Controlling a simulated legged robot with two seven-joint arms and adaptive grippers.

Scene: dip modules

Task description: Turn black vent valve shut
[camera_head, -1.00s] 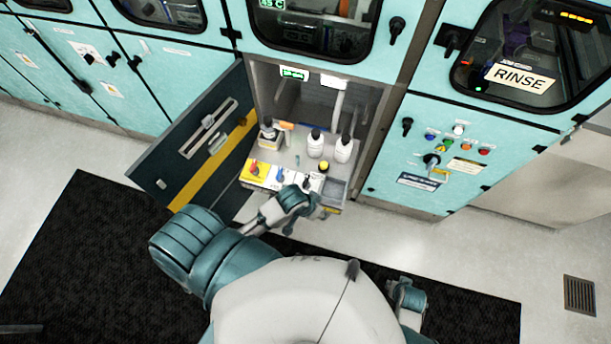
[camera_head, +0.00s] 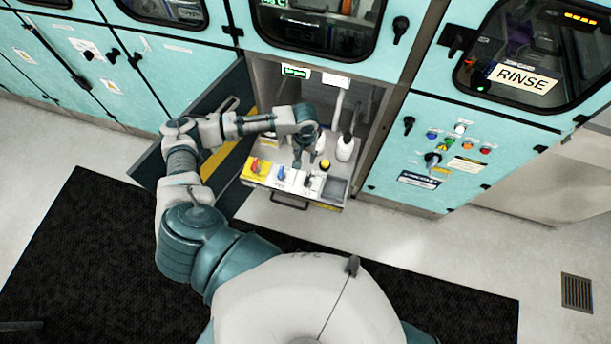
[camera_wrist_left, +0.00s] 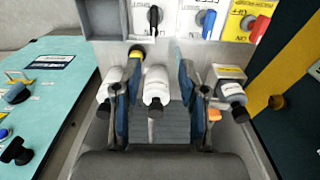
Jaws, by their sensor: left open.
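The black vent valve handle (camera_head: 307,181) sits on a white panel at the front of the pull-out tray (camera_head: 335,186), right of a blue handle (camera_head: 281,175) and a red handle on yellow (camera_head: 255,166). In the left wrist view the black handle (camera_wrist_left: 153,18) is at the top, pointing along the picture's vertical. My left gripper (camera_head: 302,161) is above the tray, behind the black handle and apart from it. Its two fingers (camera_wrist_left: 155,88) are spread, with a white bottle (camera_wrist_left: 156,84) showing between them. My right gripper is not seen.
Another white bottle (camera_head: 345,148) and a yellow-topped item (camera_head: 325,164) stand near the gripper. An open dark cabinet door (camera_head: 148,172) is on the left, behind my arm. Floor (camera_head: 390,236) in front of the tray is clear.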

